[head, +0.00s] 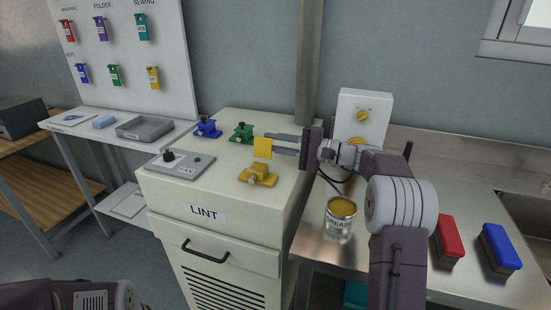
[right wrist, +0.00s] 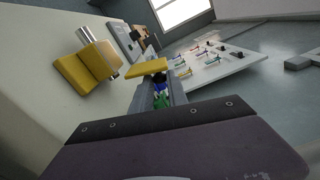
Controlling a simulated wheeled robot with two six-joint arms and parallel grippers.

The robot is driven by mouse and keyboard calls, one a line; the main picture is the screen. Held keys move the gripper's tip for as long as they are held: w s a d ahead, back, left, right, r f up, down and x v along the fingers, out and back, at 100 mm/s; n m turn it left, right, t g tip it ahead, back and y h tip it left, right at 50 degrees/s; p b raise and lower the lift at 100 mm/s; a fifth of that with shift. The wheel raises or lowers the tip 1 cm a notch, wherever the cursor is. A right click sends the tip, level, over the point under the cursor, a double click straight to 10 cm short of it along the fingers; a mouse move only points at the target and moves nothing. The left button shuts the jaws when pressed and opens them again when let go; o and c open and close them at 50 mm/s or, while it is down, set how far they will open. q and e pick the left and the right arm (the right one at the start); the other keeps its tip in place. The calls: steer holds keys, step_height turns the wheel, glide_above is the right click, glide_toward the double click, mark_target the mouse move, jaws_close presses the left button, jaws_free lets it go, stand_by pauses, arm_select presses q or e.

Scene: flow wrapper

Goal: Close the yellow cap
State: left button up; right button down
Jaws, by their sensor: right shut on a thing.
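The yellow cap (head: 262,148) is a small flat square plate, held upright just above its yellow base (head: 259,175) on top of the cream LINT cabinet. My right gripper (head: 274,144) reaches in from the right and is shut on the cap. In the right wrist view the cap (right wrist: 147,68) sits at the fingertips, and the yellow base with its silver cylinder (right wrist: 90,65) lies to the left. I cannot tell whether the cap is joined to the base. My left gripper is not in view; only part of my left arm shows at bottom left.
A blue fitting (head: 207,128) and a green fitting (head: 242,132) stand behind the yellow base. A grey FAN control box (head: 181,164) is to the left. A grease can (head: 340,219), a red block (head: 448,239) and a blue block (head: 499,249) stand on the right counter.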

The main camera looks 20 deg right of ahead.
mark_target(270, 153)
steer(key=n+b, duration=0.2)
steer(key=b, duration=0.1)
steer(key=s+a+n+b, duration=0.1)
steer(key=n+b, duration=0.2)
steer(key=b, duration=0.1)
steer(key=s+n+b, duration=0.1)
steer(key=n+b, duration=0.1)
steer(key=b, duration=0.1)
steer(key=shift+s+a+r, duration=0.1)
steer(key=shift+s+a, duration=0.15)
steer(key=shift+a, duration=0.1)
steer(key=s+n+b, duration=0.1)
steer(key=n+b, duration=0.2)
steer(key=s+a+n+b, duration=0.1)
steer(key=n+b, duration=0.2)
steer(key=b, duration=0.1)
steer(key=s+a+f+n+b, duration=0.1)
steer(key=n+b, duration=0.2)
steer(key=b, duration=0.1)
steer(key=shift+s+a+f+n+b, duration=0.1)
steer(key=shift+s+f+n+b, duration=0.05)
steer(key=shift+n+b, duration=0.5)
steer(key=shift+s+a+f+n+b, duration=0.15)
steer(key=shift+n+b, duration=0.3)
steer(key=shift+n, duration=0.35)
steer(key=shift+s+f+n+b, duration=0.1)
steer(key=shift+f+n+b, duration=0.05)
steer(key=shift+n+b, duration=0.5)
steer(key=shift+n, duration=0.3)
